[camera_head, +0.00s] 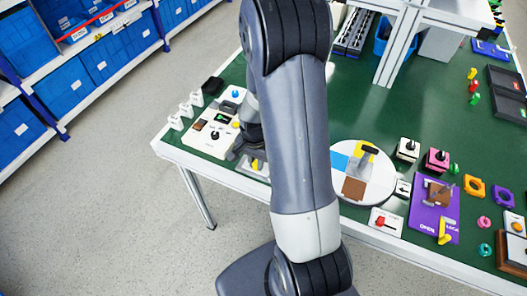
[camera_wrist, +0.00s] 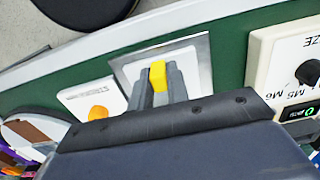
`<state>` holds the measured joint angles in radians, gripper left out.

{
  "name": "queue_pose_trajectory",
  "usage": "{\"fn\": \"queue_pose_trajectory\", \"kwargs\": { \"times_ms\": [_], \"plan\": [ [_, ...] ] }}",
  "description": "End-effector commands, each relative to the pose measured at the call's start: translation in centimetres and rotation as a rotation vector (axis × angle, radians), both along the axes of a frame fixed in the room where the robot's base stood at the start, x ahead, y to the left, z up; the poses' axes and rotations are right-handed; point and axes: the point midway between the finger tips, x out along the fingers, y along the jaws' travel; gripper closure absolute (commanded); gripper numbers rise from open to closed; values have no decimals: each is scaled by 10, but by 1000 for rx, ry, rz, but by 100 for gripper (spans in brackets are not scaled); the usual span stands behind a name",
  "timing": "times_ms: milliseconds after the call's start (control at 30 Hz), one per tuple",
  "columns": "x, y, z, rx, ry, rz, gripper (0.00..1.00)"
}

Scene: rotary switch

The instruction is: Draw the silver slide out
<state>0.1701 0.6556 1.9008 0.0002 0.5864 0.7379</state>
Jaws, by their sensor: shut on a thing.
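The silver slide (camera_wrist: 196,60) is a flat square metallic plate near the table's edge in the wrist view, with a yellow handle (camera_wrist: 158,76) standing on it. My gripper (camera_wrist: 159,82) is shut on the yellow handle, one finger on each side. The fingers hide part of the plate. In the head view my arm covers much of this spot; the gripper (camera_head: 247,150) shows partly at its left, with a bit of the yellow handle (camera_head: 255,164) below it.
A white panel with a black knob (camera_wrist: 307,72) stands right of the slide in the wrist view. A white plate with an orange button (camera_wrist: 97,113) lies left of it. In the head view, a round white disc (camera_head: 385,192) and several small devices fill the table's right side.

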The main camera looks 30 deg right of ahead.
Motion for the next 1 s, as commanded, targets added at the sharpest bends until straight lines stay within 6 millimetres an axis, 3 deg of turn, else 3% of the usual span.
{"fn": "queue_pose_trajectory", "kwargs": {
  "times_ms": [400,433,667,1000],
  "plan": [
    [-8,9,0,3,3,-1,100],
    [-8,9,0,3,3,-1,81],
    [-7,9,0,1,1,0,62],
    [-6,8,4,0,-3,0,62]
  ]
}}
